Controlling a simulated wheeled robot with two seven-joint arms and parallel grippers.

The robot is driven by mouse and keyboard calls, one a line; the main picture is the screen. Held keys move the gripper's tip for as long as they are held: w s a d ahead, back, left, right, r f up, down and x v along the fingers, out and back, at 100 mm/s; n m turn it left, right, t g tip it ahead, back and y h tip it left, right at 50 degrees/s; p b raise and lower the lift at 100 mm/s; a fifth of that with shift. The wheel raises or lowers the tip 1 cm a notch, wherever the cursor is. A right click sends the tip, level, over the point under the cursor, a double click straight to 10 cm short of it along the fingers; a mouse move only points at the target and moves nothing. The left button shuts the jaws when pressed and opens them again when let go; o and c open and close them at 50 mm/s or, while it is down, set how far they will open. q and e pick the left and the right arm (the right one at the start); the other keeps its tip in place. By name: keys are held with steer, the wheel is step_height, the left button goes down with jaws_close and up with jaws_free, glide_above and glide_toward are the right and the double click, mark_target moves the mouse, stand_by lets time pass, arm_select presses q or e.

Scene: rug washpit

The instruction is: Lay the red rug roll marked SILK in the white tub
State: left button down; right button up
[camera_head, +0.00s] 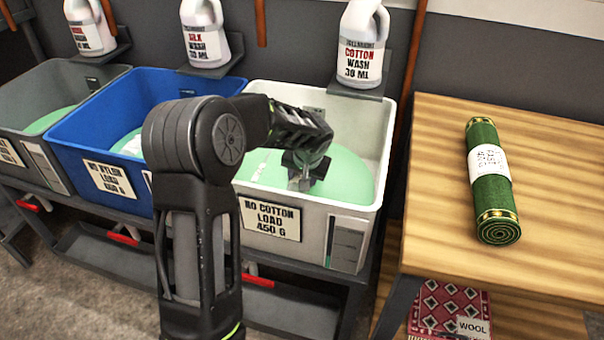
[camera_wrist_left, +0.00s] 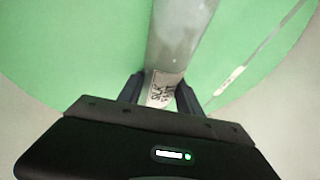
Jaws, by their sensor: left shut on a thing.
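The white tub (camera_head: 226,227) has a sign reading NO COTTON LOAD 450 G and holds green liquid (camera_head: 345,175). My left gripper (camera_head: 303,176) is inside this tub, pointing down near the liquid. In the left wrist view my left gripper (camera_wrist_left: 160,92) is shut on a grey, slim object (camera_wrist_left: 178,45) with a small white label whose print I cannot read surely. The object lies against the green liquid; whether it touches it is unclear. No red roll marked SILK is clearly visible. My right gripper is not in view.
A blue tub (camera_head: 70,165) and a grey tub (camera_head: 25,112) stand left of the white one. Wash jugs, including the cotton wash (camera_head: 360,50), stand behind. A green roll (camera_head: 489,195) lies on the wooden table (camera_head: 560,170). A red WOOL rug (camera_head: 445,305) is below.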

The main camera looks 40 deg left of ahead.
arm_select(q)
steer(key=shift+f+b, duration=0.55)
steer(key=shift+f, duration=0.6)
steer(key=shift+f, duration=0.2)
steer(key=c, duration=0.7)
jaws_free()
steer(key=p+v, duration=0.1)
steer(key=v, duration=0.7)
steer(key=shift+p, duration=0.35)
